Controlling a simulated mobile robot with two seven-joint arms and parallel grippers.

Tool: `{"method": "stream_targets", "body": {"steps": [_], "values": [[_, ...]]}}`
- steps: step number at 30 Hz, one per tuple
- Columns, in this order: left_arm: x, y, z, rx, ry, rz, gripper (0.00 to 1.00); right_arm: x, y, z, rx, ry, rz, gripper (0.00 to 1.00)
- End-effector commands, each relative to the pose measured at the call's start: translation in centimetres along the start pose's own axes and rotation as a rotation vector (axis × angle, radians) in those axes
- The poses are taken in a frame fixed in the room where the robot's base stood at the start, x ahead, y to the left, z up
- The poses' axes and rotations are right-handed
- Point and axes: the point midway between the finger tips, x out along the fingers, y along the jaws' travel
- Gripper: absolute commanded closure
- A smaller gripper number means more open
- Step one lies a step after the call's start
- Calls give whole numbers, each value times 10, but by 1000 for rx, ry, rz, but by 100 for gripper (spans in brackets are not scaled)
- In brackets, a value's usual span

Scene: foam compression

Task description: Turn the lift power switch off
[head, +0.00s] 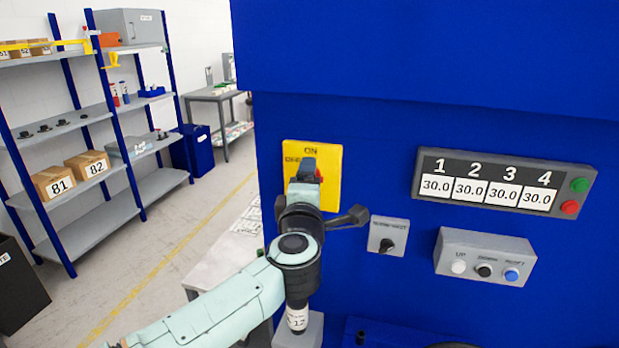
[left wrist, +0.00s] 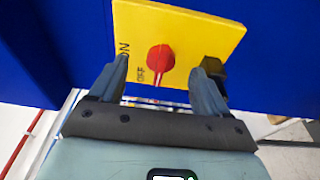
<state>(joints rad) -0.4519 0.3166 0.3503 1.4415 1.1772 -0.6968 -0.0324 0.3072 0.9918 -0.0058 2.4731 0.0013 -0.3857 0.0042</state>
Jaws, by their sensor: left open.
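The lift power switch is a red knob (left wrist: 160,58) on a yellow plate (left wrist: 190,30) marked ON and OFF. In the head view the yellow plate (head: 330,192) is on the blue machine, and the knob is mostly hidden behind my left gripper (head: 309,170). In the left wrist view my left gripper (left wrist: 164,72) is open, one finger on each side of the knob, with visible gaps to it. I cannot tell from these views whether the fingers reach past the knob's face or which label it points to. My right gripper is not in view.
Right of the plate are a grey selector switch (head: 388,236), a grey button box (head: 484,258) and a display panel (head: 504,185) with green and red buttons. A pale table (head: 222,262) stands behind my left arm. Shelves (head: 75,128) with boxes are far left.

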Motion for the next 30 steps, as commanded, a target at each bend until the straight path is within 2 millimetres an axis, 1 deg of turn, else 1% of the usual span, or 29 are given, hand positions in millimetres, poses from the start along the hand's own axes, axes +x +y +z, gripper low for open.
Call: {"method": "stream_targets", "body": {"steps": [5, 24, 30], "values": [[-5, 0, -1, 0, 0, 0, 23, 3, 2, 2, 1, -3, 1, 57], [-56, -1, -11, 0, 0, 1, 23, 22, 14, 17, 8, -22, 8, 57], [-67, 0, -13, 0, -1, 0, 23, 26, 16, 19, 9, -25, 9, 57]]}}
